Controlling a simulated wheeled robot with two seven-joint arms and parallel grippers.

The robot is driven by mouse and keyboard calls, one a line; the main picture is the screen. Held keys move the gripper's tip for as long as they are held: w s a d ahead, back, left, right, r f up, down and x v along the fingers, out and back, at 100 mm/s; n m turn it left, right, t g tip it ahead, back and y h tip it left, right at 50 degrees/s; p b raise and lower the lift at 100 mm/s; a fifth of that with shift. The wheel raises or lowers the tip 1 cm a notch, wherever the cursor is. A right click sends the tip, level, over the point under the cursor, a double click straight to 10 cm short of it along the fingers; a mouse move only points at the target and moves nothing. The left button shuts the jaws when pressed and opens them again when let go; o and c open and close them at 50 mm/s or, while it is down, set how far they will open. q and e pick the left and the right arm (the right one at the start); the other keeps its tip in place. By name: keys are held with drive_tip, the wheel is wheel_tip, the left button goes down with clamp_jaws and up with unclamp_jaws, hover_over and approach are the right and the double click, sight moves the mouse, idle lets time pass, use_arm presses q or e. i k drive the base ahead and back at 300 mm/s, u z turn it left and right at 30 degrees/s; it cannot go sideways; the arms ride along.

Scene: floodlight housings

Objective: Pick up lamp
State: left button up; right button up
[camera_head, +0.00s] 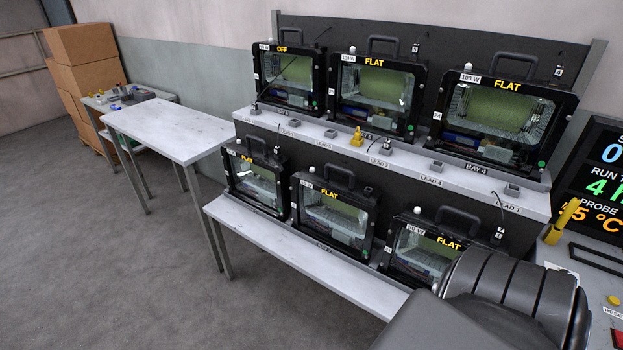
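Several black floodlight housings with glass fronts and top handles stand on a two-level rack. On the upper shelf, the left lamp (288,79) is labelled OFF, and the middle lamp (378,95) and right lamp (499,118) are labelled FLAT. On the lower shelf, the left lamp (254,178), middle lamp (334,214) and right lamp (424,248) stand in a row; their labels read FLAT where legible. The lower right lamp is partly hidden by one of my dark arm links at the bottom right. Neither gripper shows in the head view.
A bare white table (170,130) stands left of the rack. Behind it, a small bench (150,95) holds small items, and cardboard boxes (88,58) are stacked. A dark display (600,180) and a yellow-handled tool (562,221) are at the right. The grey floor at left is clear.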

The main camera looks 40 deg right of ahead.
sight(340, 213)
drive_tip(key=z, duration=0.3)
drive_tip(key=i, duration=0.9)
drive_tip(key=z, duration=0.55)
